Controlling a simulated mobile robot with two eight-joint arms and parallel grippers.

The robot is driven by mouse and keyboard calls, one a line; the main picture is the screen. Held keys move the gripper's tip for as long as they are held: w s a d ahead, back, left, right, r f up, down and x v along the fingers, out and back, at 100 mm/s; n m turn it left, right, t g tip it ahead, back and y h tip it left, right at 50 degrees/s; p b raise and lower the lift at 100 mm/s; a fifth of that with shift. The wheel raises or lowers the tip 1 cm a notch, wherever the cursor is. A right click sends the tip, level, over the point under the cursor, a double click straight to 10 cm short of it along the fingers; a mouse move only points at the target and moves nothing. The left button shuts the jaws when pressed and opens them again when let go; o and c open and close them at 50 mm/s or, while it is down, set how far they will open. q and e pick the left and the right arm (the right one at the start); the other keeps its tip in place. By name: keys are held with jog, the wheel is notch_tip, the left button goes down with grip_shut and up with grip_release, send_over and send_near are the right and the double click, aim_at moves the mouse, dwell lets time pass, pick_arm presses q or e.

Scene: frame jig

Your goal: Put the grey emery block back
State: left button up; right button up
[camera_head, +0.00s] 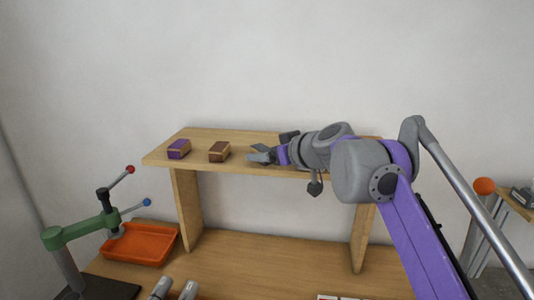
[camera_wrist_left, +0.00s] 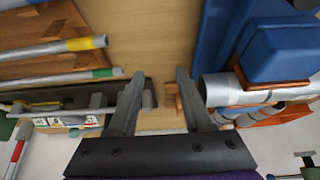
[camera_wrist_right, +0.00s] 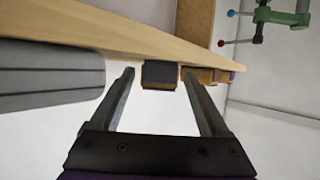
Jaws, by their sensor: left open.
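The grey emery block (camera_wrist_right: 160,72) shows in the right wrist view, dark grey with a brown face. It lies against the shelf board (camera_wrist_right: 130,32) between the tips of my right gripper (camera_wrist_right: 159,72), with a gap on each side. In the head view my right gripper (camera_head: 262,155) is low over the shelf (camera_head: 205,140), right of a brown block (camera_head: 219,152) and a purple block (camera_head: 178,149). The grey block cannot be made out there. My left gripper (camera_wrist_left: 160,78) is open and empty in its wrist view, and outside the head view.
An orange tray (camera_head: 138,243) and a green clamp stand (camera_head: 80,230) are at the left. A grey ribbed object (camera_wrist_right: 50,80) is close beside my right gripper. Blue parts (camera_wrist_left: 275,50) and banded tubes (camera_wrist_left: 50,50) are near my left gripper.

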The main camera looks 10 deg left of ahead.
jog(key=shift+r, duration=0.1)
jog(key=v, duration=1.2)
jog(key=shift+w, duration=0.1)
dwell(0.3)
